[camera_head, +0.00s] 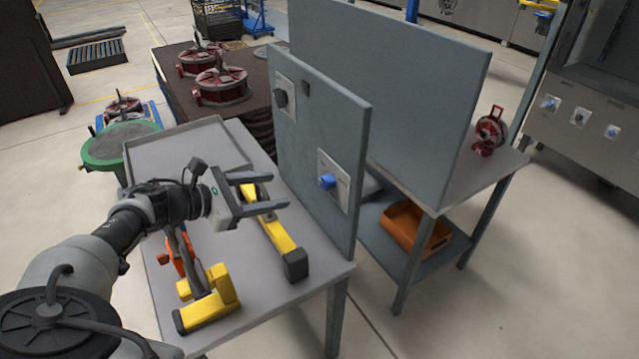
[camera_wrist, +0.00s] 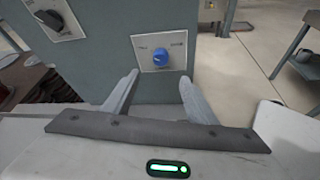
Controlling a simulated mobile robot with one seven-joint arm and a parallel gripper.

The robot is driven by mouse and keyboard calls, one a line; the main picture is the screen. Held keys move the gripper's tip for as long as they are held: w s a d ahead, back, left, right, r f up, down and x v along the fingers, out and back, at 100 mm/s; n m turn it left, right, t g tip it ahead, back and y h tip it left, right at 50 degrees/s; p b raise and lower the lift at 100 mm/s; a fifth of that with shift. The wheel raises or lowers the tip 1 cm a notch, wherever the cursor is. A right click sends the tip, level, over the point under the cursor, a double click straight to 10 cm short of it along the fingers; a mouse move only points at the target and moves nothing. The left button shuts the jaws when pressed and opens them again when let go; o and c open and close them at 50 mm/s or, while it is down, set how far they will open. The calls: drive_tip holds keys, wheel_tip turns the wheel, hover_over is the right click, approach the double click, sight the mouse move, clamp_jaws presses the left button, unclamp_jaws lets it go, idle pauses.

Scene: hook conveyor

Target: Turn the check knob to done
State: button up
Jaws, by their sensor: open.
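A blue knob (camera_head: 327,182) sits on a pale plate (camera_head: 343,170) on the upright grey panel. In the wrist view the blue knob (camera_wrist: 160,59) shows ahead, between and beyond my fingertips, with small labels at the plate's upper left and right that are too blurred to read. A black knob (camera_head: 281,98) sits on another plate farther along the panel; it also shows at the upper left of the wrist view (camera_wrist: 49,19). My gripper (camera_head: 284,190) is open and empty above the table, pointing at the panel, apart from both knobs. I cannot tell which knob is the check knob.
Yellow tools (camera_head: 280,236) and a yellow-and-orange tool (camera_head: 207,300) lie on the grey table (camera_head: 302,298) below my arm. A larger grey panel (camera_head: 400,80) stands behind. An orange bin (camera_head: 415,230) sits on a low shelf.

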sight(323, 184)
drive_tip(key=x, duration=1.5)
drive_tip(key=shift+d+p, duration=0.15)
drive_tip(key=shift+p, duration=0.2)
drive_tip(key=shift+c, duration=0.6)
drive_tip(key=c, duration=0.9)
drive_tip(key=shift+c, duration=0.2)
